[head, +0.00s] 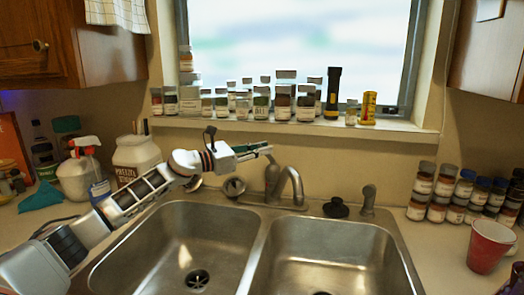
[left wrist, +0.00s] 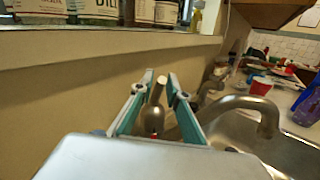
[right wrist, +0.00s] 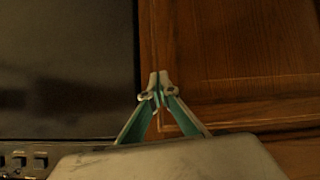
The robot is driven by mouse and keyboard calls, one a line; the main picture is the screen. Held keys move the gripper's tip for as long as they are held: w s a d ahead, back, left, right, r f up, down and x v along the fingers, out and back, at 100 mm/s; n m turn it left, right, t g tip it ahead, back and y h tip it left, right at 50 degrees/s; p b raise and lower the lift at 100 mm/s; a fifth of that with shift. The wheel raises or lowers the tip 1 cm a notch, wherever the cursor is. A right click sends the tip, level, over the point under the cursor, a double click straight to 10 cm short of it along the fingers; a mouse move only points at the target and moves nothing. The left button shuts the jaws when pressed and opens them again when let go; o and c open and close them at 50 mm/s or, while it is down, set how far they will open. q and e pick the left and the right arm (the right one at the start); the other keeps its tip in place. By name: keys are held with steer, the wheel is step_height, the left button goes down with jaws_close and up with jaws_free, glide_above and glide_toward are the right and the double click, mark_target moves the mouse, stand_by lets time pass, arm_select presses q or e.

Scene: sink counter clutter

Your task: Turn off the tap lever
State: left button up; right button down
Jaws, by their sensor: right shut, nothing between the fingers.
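The metal tap (head: 292,186) stands behind the double sink, its curved spout over the basins. Its lever (head: 271,171) rises upright at the left of the spout. My left gripper (head: 264,149) is at the lever's top, reaching in from the left. In the left wrist view the lever (left wrist: 155,100) stands between the two open fingers, with a gap visible beside it; contact cannot be told. The spout (left wrist: 245,104) is to the right there. My right gripper (right wrist: 157,84) is shut and empty in front of a wooden cabinet, and is out of the head view.
The sill (head: 300,127) behind holds several jars and a black flashlight (head: 333,92). A black stopper (head: 336,208) and a side sprayer (head: 368,199) are right of the tap. Stacked jars and a red cup (head: 489,246) stand at the right. Both basins look empty.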

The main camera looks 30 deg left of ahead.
arm_select(q)
steer(key=shift+o, duration=0.3)
steer(key=v, duration=1.2)
steer(key=shift+a+f, duration=0.1)
stand_by(0.5)
